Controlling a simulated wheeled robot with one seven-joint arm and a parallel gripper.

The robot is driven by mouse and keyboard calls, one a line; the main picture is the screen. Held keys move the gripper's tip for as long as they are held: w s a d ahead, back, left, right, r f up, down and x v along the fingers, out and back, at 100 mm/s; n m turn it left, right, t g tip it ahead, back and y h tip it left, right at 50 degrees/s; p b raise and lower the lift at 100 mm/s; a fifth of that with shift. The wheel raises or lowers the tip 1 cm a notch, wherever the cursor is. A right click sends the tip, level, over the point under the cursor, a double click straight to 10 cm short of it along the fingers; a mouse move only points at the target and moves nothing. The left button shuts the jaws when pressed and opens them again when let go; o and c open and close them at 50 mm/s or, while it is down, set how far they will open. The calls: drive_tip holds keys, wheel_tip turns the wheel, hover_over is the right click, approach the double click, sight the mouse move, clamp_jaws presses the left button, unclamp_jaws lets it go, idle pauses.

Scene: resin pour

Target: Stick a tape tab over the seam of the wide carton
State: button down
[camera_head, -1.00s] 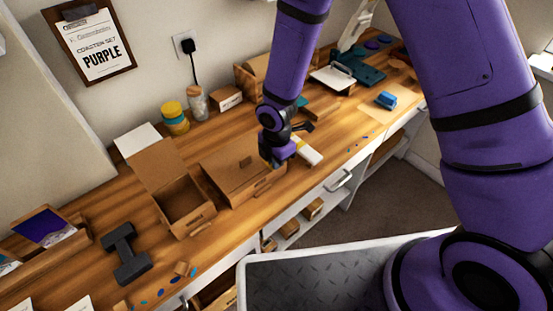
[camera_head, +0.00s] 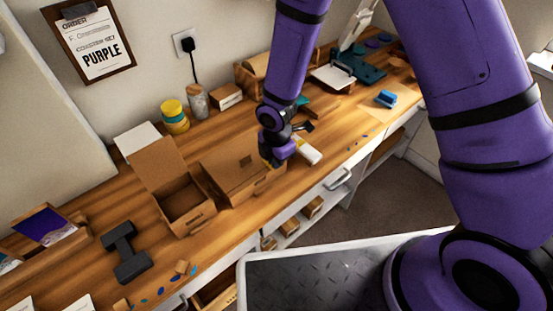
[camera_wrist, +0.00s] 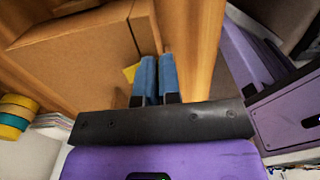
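The wide carton (camera_head: 228,172) is a closed brown box on the bench, with a dark mark on its top. It fills the upper left of the wrist view (camera_wrist: 75,55). My gripper (camera_head: 272,162) is low at the carton's right end, close beside it. In the wrist view its two blue fingers (camera_wrist: 158,75) are together with only a thin gap. A small yellow tape tab (camera_wrist: 130,72) shows from behind the left finger, against the carton's side. The fingers hide the rest of the tab. A white and yellow block (camera_head: 307,151), perhaps the tape dispenser, lies just right of my gripper.
An open carton (camera_head: 182,203) stands left of the wide one. A dark dumbbell-shaped thing (camera_head: 126,252) lies at the front left. A blue item (camera_head: 386,99) sits at the right; bench between is mostly clear.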

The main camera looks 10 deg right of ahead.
drive_tip(key=shift+f, duration=0.3)
idle(0.5)
drive_tip(key=c, duration=1.2)
unclamp_jaws()
drive_tip(key=shift+c, duration=0.2)
drive_tip(key=shift+r, duration=4)
